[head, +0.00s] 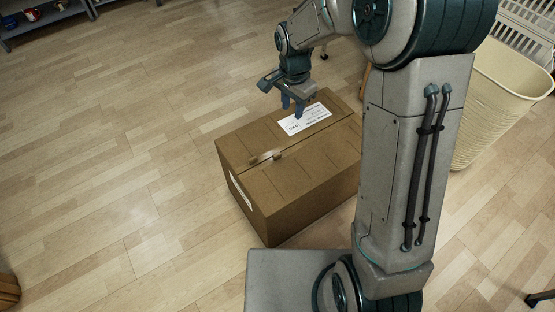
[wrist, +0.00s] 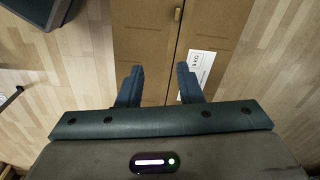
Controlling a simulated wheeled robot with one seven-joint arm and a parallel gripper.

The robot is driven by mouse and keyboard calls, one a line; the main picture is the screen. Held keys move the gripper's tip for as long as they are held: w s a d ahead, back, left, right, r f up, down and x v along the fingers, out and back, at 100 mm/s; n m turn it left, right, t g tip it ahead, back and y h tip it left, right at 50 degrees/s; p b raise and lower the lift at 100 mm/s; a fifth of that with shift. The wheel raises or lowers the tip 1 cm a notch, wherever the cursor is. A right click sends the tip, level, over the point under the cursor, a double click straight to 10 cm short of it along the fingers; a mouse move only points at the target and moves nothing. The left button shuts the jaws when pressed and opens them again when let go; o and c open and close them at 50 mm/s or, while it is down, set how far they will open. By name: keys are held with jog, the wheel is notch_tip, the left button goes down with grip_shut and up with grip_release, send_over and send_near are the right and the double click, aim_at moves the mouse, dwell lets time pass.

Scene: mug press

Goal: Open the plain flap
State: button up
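A brown cardboard box stands on the wooden floor, its top shut by two flaps meeting at a seam. The plain flap (head: 306,172) is the nearer one in the head view and lies flat. In the wrist view the plain flap (wrist: 145,35) is left of the seam. The other flap (head: 251,143) bears a white label (head: 305,119). A small piece of tape (head: 265,157) sits on the seam at one end. My gripper (head: 292,107) is open and empty above the box, by the label. In the wrist view my gripper (wrist: 158,70) has its fingers apart, pointing toward the box top.
A cream ribbed bin (head: 496,100) stands at the right, behind my arm, with a white slatted crate (head: 526,25) beyond it. A grey shelf (head: 45,18) with mugs is at the upper left. The floor left of the box is clear.

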aim_at(277, 154)
jog(key=w+a+f+b, duration=0.1)
jog(key=f+b, duration=0.2)
jog(key=f, duration=0.5)
jog(key=w+a+f+m+b, duration=0.1)
jog(key=f+b, duration=0.2)
jog(key=f, duration=0.6)
jog(key=w+a+f+m+b, duration=0.1)
jog(key=a+f+b, duration=0.1)
jog(key=f, duration=0.7)
jog(key=shift+w+g+b, duration=0.15)
jog(key=shift+g+b, duration=0.15)
jog(key=shift+b, duration=0.1)
grip_shut()
